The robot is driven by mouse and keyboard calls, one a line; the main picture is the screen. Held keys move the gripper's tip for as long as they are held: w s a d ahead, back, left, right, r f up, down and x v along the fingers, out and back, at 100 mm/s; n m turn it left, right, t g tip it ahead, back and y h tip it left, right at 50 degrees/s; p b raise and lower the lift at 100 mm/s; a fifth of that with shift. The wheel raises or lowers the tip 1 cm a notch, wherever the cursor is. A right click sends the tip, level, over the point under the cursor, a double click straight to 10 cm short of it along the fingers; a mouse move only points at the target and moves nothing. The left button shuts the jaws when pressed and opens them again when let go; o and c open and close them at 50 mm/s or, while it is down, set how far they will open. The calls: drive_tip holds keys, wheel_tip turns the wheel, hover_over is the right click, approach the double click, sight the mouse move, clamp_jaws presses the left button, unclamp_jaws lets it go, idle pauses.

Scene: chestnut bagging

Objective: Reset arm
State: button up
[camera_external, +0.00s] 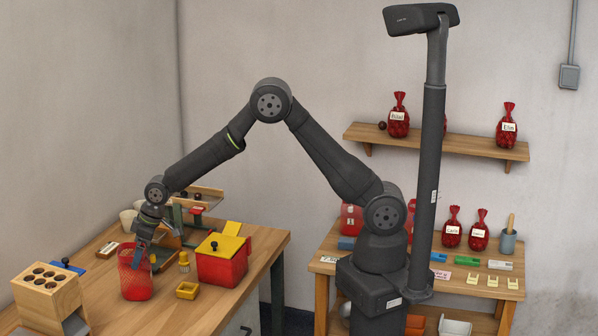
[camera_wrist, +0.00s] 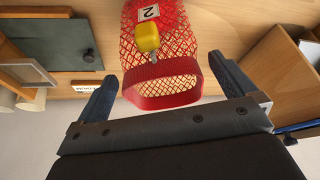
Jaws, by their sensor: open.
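My gripper (camera_external: 141,250) is open and points down at the left table, right by the top of a red mesh bag (camera_external: 135,284). In the wrist view my gripper (camera_wrist: 165,73) has its two fingers wide apart. The red mesh bag (camera_wrist: 190,50) shows between and beyond them, with its solid red rim facing me. A white tag with a 2 (camera_wrist: 148,13) and a yellow piece (camera_wrist: 147,37) are on or in front of its mesh. I cannot tell whether a finger touches the bag.
A wall shelf (camera_external: 440,143) and a side table (camera_external: 325,258) hold red bags at the right.

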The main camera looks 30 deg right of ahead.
drive_tip(key=x, duration=0.3)
drive_tip(key=shift+a+f, duration=0.1)
drive_tip(key=shift+f, duration=0.25)
drive_tip(key=shift+r, duration=0.15)
drive_tip(key=v, duration=1.2)
drive_tip(key=x, duration=1.2)
drive_tip(key=r, duration=0.3)
drive_tip(key=d+r, duration=0.1)
drive_tip(key=shift+w+r, duration=0.25)
drive_tip(key=shift+w, duration=0.05)
